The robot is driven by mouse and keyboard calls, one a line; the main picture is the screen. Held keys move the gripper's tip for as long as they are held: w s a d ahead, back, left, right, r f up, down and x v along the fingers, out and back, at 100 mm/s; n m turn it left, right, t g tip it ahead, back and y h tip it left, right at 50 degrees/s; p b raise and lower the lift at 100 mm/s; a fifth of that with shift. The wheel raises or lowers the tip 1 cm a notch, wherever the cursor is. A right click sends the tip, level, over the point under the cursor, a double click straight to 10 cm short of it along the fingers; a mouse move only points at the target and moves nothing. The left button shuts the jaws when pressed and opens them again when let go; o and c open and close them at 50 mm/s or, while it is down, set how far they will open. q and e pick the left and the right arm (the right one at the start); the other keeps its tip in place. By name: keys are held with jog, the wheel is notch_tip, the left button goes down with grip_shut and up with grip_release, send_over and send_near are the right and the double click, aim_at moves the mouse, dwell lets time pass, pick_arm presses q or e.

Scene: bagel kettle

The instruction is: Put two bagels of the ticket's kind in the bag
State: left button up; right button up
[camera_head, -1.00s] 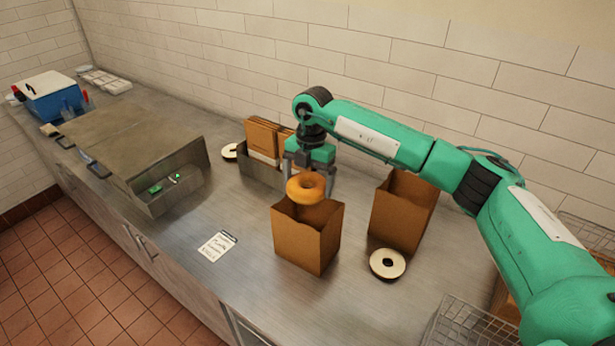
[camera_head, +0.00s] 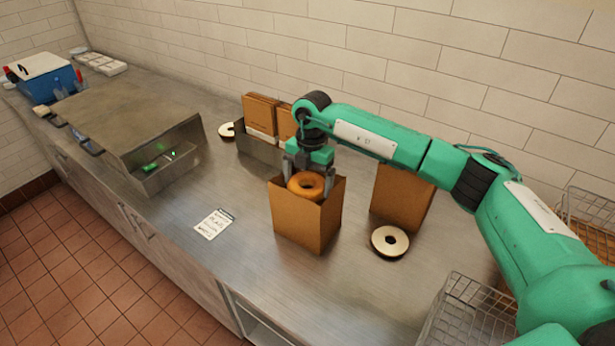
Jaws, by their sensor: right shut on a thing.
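An open brown paper bag (camera_head: 306,226) stands upright on the steel counter. My right gripper (camera_head: 308,180) is shut on an orange-brown bagel (camera_head: 303,187) and holds it at the bag's mouth, with its lower part behind the bag's front edge. The inside of the bag is hidden. A white ticket (camera_head: 214,223) with handwriting lies on the counter left of the bag; I cannot read it surely. My left gripper does not show.
A second brown bag (camera_head: 402,199) stands to the right, with a pale-topped ring (camera_head: 389,242) in front. Another pale ring (camera_head: 227,131) lies behind, beside a holder of folded bags (camera_head: 262,116). A steel box (camera_head: 125,118) stands left. A wire basket (camera_head: 470,312) is front right.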

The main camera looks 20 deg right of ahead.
jog(key=shift+f+b, duration=1.55)
jog(key=shift+f, duration=1.25)
jog(key=o, duration=0.7)
jog(key=shift+r, duration=0.1)
jog(key=shift+r+p, duration=1.35)
jog(key=shift+r, duration=1.05)
